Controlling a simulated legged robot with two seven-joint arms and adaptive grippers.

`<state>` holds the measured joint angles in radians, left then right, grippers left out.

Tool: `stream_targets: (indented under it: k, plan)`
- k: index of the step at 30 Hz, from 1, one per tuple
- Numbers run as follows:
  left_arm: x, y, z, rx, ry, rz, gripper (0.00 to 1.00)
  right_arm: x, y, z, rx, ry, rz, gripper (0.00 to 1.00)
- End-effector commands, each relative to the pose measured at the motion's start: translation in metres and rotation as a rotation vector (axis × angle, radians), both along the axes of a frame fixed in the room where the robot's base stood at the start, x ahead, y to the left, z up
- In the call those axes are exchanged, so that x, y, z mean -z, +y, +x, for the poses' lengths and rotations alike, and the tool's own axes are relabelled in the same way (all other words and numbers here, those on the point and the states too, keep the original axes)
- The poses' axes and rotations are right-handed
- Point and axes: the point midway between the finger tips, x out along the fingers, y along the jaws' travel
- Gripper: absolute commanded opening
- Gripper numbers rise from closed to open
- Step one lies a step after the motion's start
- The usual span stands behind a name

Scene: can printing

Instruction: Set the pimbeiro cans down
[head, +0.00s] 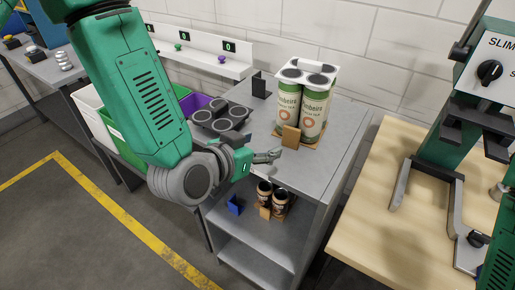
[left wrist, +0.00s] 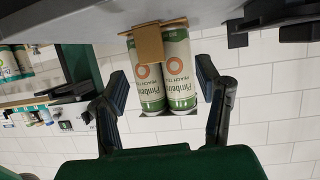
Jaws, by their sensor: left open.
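Several tall cream-and-green Pimbeiro cans (head: 314,104) stand upright in a pack on top of the grey shelf unit (head: 255,133). A white carrier (head: 309,72) covers their tops, and a small brown block (head: 291,136) is at their front base. My left gripper (head: 268,157) is at the front left edge of the shelf top, apart from the cans. In the left wrist view the cans (left wrist: 179,75) appear upside down, beyond and between the spread fingers of my left gripper (left wrist: 160,72), which is open and empty. My right gripper is out of view.
Dark cans (head: 280,203) stand on the lower shelf beside a blue bracket (head: 234,205). A black bracket (head: 259,85) stands behind left of the cans. A black ringed holder (head: 220,118) is to the left. A wooden table (head: 385,235) with a green machine (head: 460,130) is at right.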

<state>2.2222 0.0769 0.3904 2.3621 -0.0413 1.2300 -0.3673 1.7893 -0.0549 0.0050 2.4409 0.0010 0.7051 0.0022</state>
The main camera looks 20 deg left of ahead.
Motion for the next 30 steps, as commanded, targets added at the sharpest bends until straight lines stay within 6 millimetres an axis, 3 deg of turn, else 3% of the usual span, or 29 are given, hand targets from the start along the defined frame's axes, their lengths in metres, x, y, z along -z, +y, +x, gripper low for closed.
stream_targets:
  k: [6, 14, 16, 19, 22, 24, 27, 30]
  plan:
    - [-0.010, -0.003, -0.020, 0.003, -0.002, 0.011, 0.59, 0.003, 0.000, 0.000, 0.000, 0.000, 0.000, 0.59]
    - [-0.012, -0.004, -0.023, 0.003, -0.002, 0.013, 0.59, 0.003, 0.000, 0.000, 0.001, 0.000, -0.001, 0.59]
    - [-0.004, 0.002, -0.025, 0.001, 0.019, 0.012, 0.59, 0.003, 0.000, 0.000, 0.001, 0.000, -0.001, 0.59]
    - [0.033, 0.018, -0.039, -0.012, 0.128, 0.029, 0.59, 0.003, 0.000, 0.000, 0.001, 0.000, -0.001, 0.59]
    - [0.097, 0.047, -0.074, -0.043, 0.333, 0.064, 0.59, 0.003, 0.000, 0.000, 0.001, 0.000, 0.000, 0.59]
    - [0.144, 0.071, -0.109, -0.078, 0.503, 0.098, 0.59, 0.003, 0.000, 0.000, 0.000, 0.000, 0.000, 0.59]
    - [0.196, 0.104, -0.166, -0.139, 0.735, 0.152, 0.59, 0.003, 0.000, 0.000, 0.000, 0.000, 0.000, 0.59]
    - [0.227, 0.131, -0.218, -0.203, 0.917, 0.206, 0.59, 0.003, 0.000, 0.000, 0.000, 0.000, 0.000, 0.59]
